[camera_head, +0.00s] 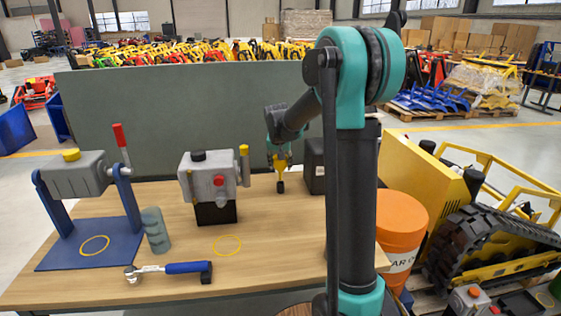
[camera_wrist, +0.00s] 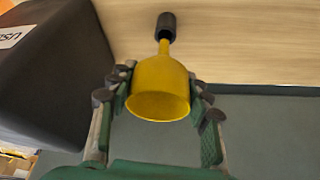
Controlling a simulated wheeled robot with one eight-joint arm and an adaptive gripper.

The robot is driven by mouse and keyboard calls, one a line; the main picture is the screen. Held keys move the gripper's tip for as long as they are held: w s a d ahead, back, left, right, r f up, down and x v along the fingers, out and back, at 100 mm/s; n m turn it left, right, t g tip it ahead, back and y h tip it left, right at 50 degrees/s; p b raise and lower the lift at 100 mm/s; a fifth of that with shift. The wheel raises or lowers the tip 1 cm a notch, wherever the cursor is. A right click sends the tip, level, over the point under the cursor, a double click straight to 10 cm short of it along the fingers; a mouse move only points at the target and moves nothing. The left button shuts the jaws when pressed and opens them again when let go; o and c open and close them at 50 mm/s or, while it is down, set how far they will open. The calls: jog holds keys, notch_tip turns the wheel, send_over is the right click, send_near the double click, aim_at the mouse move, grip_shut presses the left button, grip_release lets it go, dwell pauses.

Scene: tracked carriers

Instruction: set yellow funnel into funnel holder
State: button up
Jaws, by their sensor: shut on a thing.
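My gripper (camera_head: 280,160) is shut on the yellow funnel (camera_head: 282,174) above the right part of the table. In the wrist view the funnel (camera_wrist: 160,88) sits between the two green fingers, its wide mouth towards the camera and its spout pointing away. A dark cylinder (camera_wrist: 166,27) is at the spout's end; it also shows below the funnel in the head view (camera_head: 281,187). I cannot tell whether it touches the table. I cannot make out for sure which thing is the funnel holder.
A grey machine (camera_head: 205,178) with a red knob stands left of my gripper. A dark box (camera_head: 315,178) is close on the right. A blue stand (camera_head: 85,256), grey-green cylinder (camera_head: 156,230) and blue-handled wrench (camera_head: 170,269) are on the left.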

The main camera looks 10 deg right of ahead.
aim_at(280, 172)
jog(key=shift+f, duration=2.05)
jog(key=o, duration=1.2)
jog(key=v, duration=1.2)
jog(key=shift+s, duration=0.15)
